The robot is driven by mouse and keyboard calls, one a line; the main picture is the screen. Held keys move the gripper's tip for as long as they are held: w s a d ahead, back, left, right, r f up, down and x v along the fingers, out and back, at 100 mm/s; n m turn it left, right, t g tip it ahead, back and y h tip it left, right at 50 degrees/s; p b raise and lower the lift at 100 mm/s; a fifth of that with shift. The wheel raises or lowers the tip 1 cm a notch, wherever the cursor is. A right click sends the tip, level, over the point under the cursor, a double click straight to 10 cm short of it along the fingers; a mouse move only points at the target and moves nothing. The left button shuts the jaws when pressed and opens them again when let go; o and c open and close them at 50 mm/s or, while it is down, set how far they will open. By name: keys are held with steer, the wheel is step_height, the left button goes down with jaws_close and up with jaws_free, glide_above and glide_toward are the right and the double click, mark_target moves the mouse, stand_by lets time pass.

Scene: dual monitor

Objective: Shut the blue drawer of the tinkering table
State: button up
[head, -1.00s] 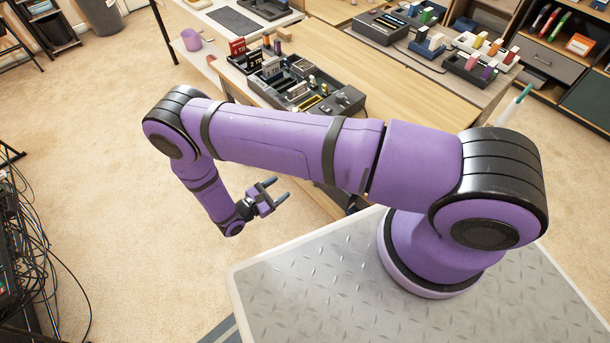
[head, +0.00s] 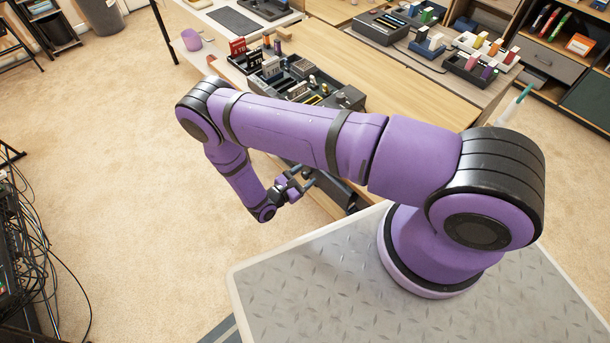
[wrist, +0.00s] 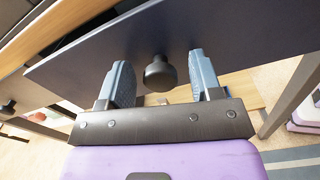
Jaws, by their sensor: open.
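The blue drawer shows in the wrist view as a wide dark navy front panel (wrist: 225,25) with a round black knob (wrist: 159,74). The panel stands out in front of the pale wooden table frame. My gripper (head: 305,178) is open, and in the wrist view its two fingers (wrist: 160,62) point at the panel, one on each side of the knob. The fingers look empty; I cannot tell whether they touch the panel. In the head view my arm and gripper hide most of the drawer under the table.
The wooden tinkering table (head: 405,95) carries a black organizer tray (head: 345,97) and other trays. Another black knob (wrist: 7,107) shows at the left in the wrist view. A table leg (wrist: 290,97) stands at the right. Open carpet (head: 130,200) lies to the left; cables (head: 25,250) hang at the far left.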

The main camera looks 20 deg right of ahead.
steer(key=shift+d, duration=0.2)
jaws_close()
steer(key=shift+x, duration=2.3)
jaws_free()
steer(key=shift+d, duration=0.1)
